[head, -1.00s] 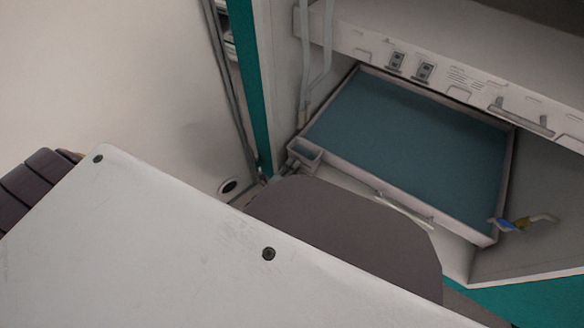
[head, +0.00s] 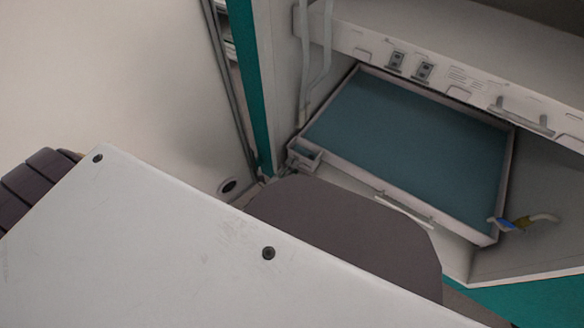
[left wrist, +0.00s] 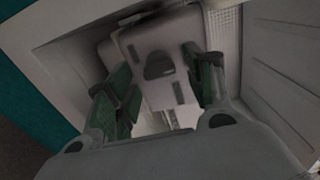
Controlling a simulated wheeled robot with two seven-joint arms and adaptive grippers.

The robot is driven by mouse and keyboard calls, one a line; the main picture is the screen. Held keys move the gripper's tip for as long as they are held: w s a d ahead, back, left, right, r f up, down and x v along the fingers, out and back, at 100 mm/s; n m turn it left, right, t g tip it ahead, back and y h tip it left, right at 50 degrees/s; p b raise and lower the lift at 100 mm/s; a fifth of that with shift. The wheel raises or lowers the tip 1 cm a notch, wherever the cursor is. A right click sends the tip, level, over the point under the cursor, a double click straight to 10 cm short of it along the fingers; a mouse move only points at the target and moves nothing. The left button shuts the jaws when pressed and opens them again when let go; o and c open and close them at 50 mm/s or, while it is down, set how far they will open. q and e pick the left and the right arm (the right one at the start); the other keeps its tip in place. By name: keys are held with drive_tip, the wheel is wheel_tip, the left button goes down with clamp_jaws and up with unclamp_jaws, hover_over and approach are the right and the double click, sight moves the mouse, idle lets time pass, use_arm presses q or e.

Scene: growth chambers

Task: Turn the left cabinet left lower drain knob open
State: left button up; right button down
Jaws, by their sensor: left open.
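A small valve with a blue handle and yellow fitting (head: 512,223) sits beside the right front corner of a blue-floored tray (head: 400,135) in the head view. I cannot tell whether it is the left lower drain knob, and its setting is too small to read. My left gripper (left wrist: 158,85) shows in the left wrist view, with its green-sided fingers apart. A pale grey part with a dark rounded shape shows between them, and I cannot tell what it is. No knob can be made out there. In the head view I cannot make out the gripper's fingertips. My right gripper is not in view.
A white shelf front with sockets and a handle (head: 522,116) overhangs the tray. A teal post (head: 250,90) and pale tubes stand left of it. A large white panel, seemingly mine, blocks the lower left. In the left wrist view, a pale wall (left wrist: 290,70) lies close on the right.

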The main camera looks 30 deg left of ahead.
use_arm(q)
drive_tip(key=s+a, duration=0.1)
drive_tip(key=s, duration=1)
drive_tip(key=shift+a, duration=0.3)
drive_tip(key=shift+w, duration=0.1)
idle(0.5)
drive_tip(key=w+d+r+n+g+y, duration=0.1)
drive_tip(key=w+r+n+g+y, duration=0.25)
drive_tip(key=r+n+g, duration=0.6)
drive_tip(key=s+d+r+n+g, duration=0.1)
drive_tip(key=s+r+n+g, duration=0.1)
drive_tip(key=s+r+n, duration=0.2)
drive_tip(key=s+d+r+n+g+h, duration=0.1)
drive_tip(key=s+r+n, duration=0.3)
drive_tip(key=s+r, duration=0.4)
drive_tip(key=shift+s+d+g+p, duration=0.3)
drive_tip(key=shift+d+g+p, duration=0.1)
drive_tip(key=shift+d+g, duration=0.4)
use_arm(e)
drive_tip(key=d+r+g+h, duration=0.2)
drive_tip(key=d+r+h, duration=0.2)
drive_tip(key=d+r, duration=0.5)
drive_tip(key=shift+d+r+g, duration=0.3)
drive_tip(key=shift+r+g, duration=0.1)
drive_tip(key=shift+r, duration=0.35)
